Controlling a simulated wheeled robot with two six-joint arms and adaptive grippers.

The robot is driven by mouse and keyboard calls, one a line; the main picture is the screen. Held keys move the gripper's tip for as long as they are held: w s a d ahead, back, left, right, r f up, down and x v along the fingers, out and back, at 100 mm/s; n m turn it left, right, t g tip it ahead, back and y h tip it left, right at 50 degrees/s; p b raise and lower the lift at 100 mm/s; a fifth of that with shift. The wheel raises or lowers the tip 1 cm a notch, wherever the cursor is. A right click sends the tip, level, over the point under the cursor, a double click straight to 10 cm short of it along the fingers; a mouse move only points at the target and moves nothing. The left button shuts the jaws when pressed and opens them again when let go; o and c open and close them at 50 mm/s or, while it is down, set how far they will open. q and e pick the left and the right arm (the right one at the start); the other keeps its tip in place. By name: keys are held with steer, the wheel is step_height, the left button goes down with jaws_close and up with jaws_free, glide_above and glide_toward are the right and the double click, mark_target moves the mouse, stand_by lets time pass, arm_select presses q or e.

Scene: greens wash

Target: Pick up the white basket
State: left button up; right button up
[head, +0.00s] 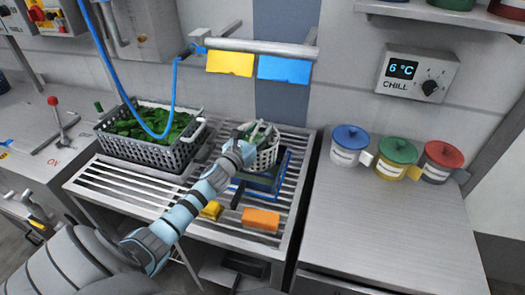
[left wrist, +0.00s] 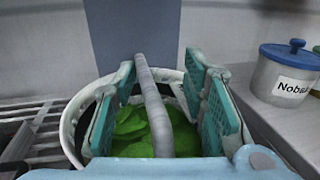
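The white basket (head: 267,158) stands at the blue tray (head: 262,184) on the slatted rack. Its rim (left wrist: 69,125) and the green leaves inside (left wrist: 130,125) show in the left wrist view. Its grey handle (left wrist: 153,100) arches over the leaves. My left gripper (head: 257,136) is at the top of the basket and covers part of it in the head view. In the left wrist view its two teal-padded fingers (left wrist: 160,75) are spread, one on each side of the handle, with gaps between pads and handle. My right gripper is not in view.
A grey crate of greens (head: 150,155) stands left on the rack (head: 110,185). An orange block (head: 261,219) and a yellow one (head: 211,210) lie in front. Lidded blue (head: 349,146), green (head: 397,158) and red (head: 441,162) pots line the right counter; its front is clear.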

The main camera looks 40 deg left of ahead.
arm_select(q)
steer(key=shift+s+a+f, duration=0.2)
steer(key=shift+s, duration=0.05)
steer(key=shift+s+a+r+y, duration=0.15)
steer(key=shift+s+a+y, duration=0.05)
steer(key=shift+s, duration=0.2)
steer(key=shift+s+a+r+y, duration=0.15)
steer(key=shift+s+y, duration=0.05)
steer(key=shift+s, duration=0.2)
steer(key=c, duration=0.7)
steer(key=shift+s+a, duration=0.1)
steer(key=shift+a, duration=0.05)
jaws_close()
steer(key=shift+f, duration=0.1)
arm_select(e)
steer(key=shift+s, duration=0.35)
arm_select(q)
steer(key=shift+w, duration=0.25)
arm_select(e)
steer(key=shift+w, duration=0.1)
arm_select(q)
steer(key=shift+r, duration=0.2)
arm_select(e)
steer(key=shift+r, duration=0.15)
